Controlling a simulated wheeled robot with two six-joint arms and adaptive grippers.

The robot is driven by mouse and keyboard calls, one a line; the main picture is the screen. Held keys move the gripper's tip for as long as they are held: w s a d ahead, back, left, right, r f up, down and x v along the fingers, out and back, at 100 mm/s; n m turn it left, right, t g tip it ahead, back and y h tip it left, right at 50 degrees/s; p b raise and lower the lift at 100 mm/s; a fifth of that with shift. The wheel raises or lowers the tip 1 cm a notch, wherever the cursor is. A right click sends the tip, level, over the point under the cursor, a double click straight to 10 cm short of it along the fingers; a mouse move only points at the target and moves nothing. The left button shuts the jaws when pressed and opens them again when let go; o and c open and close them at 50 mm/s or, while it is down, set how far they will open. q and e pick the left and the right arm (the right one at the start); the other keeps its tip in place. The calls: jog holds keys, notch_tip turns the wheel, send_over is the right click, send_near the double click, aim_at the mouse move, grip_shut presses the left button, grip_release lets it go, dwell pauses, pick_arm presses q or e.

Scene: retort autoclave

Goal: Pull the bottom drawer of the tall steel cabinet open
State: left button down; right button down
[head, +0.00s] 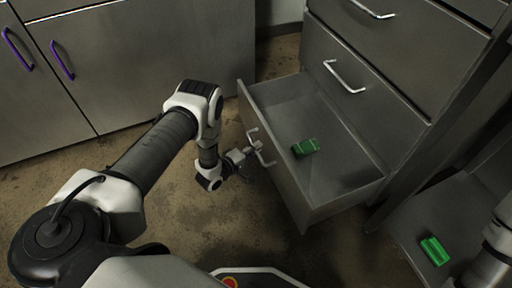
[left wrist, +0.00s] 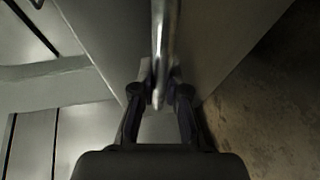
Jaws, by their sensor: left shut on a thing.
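The tall steel cabinet (head: 315,47) stands at the right of the head view. Its bottom drawer (head: 294,197) stands well out from the cabinet, with its inside in sight. My left gripper (head: 253,150) is at the drawer's front and shut on the drawer's handle (head: 268,161). In the left wrist view the fingers (left wrist: 158,88) sit on both sides of the metal handle bar (left wrist: 164,45). My right gripper is not in view; only part of an arm of mine shows at the right edge.
A green object (head: 305,147) lies inside the drawer. Another green object (head: 435,250) lies on a grey surface at the lower right. A grey cupboard (head: 150,60) with purple handles stands at the upper left. Brown floor (head: 140,165) is bare between cupboard and drawer.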

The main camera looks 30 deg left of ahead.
pick_arm(q)
jog(key=c, duration=1.2)
grip_release()
jog(key=v, duration=1.2)
jog(key=shift+f, duration=0.1)
